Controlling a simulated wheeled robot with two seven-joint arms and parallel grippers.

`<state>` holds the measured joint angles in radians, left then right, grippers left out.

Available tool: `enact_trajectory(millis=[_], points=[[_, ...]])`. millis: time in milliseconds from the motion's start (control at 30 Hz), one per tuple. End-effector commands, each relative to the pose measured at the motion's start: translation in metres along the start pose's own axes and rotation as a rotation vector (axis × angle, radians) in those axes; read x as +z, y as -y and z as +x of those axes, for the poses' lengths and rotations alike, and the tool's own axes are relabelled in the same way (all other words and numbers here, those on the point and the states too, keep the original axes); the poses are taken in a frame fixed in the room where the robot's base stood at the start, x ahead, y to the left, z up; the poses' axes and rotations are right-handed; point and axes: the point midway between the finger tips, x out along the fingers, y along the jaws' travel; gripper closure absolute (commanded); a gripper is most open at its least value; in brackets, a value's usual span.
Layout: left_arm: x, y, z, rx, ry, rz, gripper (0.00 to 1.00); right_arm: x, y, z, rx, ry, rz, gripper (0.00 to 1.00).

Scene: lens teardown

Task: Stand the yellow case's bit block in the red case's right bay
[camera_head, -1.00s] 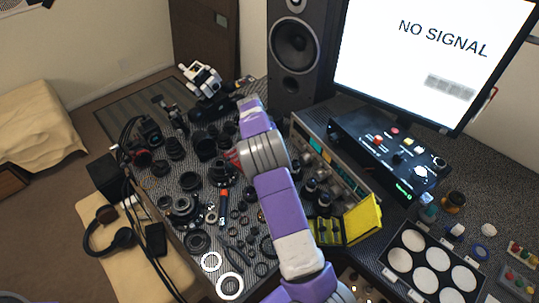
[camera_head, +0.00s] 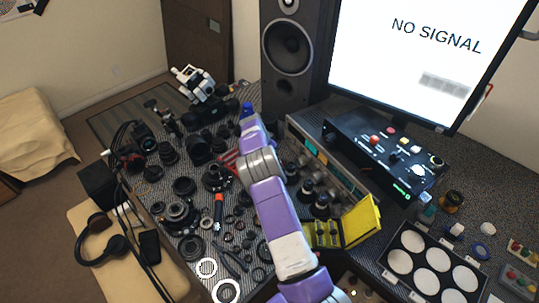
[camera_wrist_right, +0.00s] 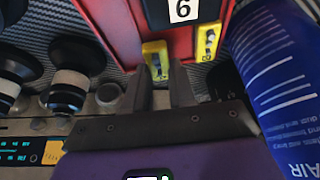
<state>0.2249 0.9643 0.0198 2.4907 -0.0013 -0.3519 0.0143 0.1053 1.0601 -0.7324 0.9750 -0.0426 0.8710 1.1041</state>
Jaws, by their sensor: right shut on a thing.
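The red case (camera_wrist_right: 118,28) fills the top of the right wrist view and shows partly beside my right wrist in the head view (camera_head: 229,160). My right gripper (camera_wrist_right: 160,84) is shut on a yellow bit block (camera_wrist_right: 155,58) at the red case's edge. Whether the block touches the case floor is unclear. A second yellow piece (camera_wrist_right: 208,41) stands to its right, apart from my fingers. A dark part with a white number label (camera_wrist_right: 183,9) lies between and behind them. The yellow case (camera_head: 361,222) stands open at the head view's right. My left gripper is out of view.
A blue air bottle (camera_wrist_right: 280,75) stands close right of my right gripper; its top shows in the head view (camera_head: 247,108). Black lens parts with pale rings (camera_wrist_right: 68,89) crowd the left. An equipment panel (camera_wrist_right: 30,150) lies below them.

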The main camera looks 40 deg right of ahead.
Motion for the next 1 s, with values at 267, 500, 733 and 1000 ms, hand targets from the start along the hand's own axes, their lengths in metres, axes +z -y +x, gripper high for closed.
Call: enact_trajectory(millis=[267,500,733,1000], points=[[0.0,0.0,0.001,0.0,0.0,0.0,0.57,0.001,0.0,0.003,-0.001,-0.001,0.0,1.0],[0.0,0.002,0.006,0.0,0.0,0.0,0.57,0.004,0.0,0.01,-0.001,-0.001,-0.001,1.0],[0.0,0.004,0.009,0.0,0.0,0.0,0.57,0.006,0.0,0.014,-0.001,-0.001,-0.001,1.0],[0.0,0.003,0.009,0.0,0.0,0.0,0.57,0.006,0.0,0.013,-0.001,0.0,-0.001,0.5]])
